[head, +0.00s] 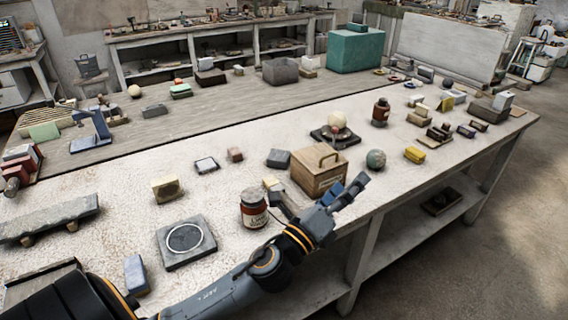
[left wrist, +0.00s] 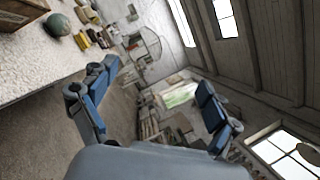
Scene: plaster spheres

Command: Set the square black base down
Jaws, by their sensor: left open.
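A square black base (head: 335,138) lies flat on the pale worktable (head: 120,197), behind the wooden box, with a whitish sphere (head: 337,120) on it. A second square dark slab (head: 172,256) with a pale ring on top lies flat at the near left. My left gripper (head: 350,186) is open and empty at the table's front edge, right beside the wooden box and apart from both bases. Its two blue fingers stand wide apart in the left wrist view (left wrist: 158,78), with only the room between them. My right gripper is in neither view.
A wooden box with a handle (head: 318,172) stands close to my left gripper. A brown jar (head: 254,210) stands beside my left forearm. A grey-green sphere (head: 376,159) and a yellow block (head: 415,155) lie to the right. The tabletop left of the dark slab is partly bare.

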